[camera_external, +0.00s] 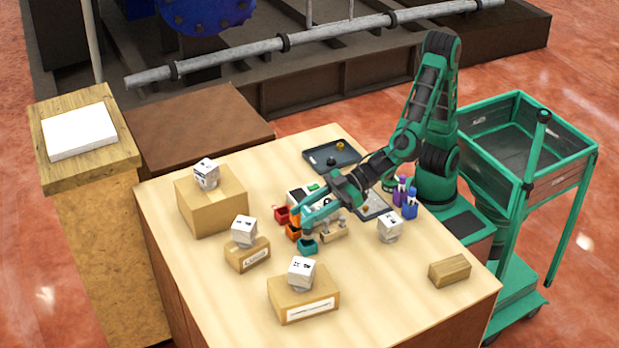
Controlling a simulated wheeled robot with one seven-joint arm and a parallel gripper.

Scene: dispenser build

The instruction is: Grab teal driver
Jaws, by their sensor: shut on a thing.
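My gripper (328,214) is low over the middle of the table, beside a row of small bins. It is shut on a slim teal thing (316,214) that looks like the teal driver, though it is small here and partly merges with my teal arm. I cannot tell whether it touches the table. A cluster of upright purple and blue things (405,199) stands at the right, near my arm's base.
Small red (282,214), orange (294,231) and teal (308,247) bins stand close to my gripper. Several cardboard boxes and printed white cubes (389,229) surround it. A dark tray (331,156) lies at the back.

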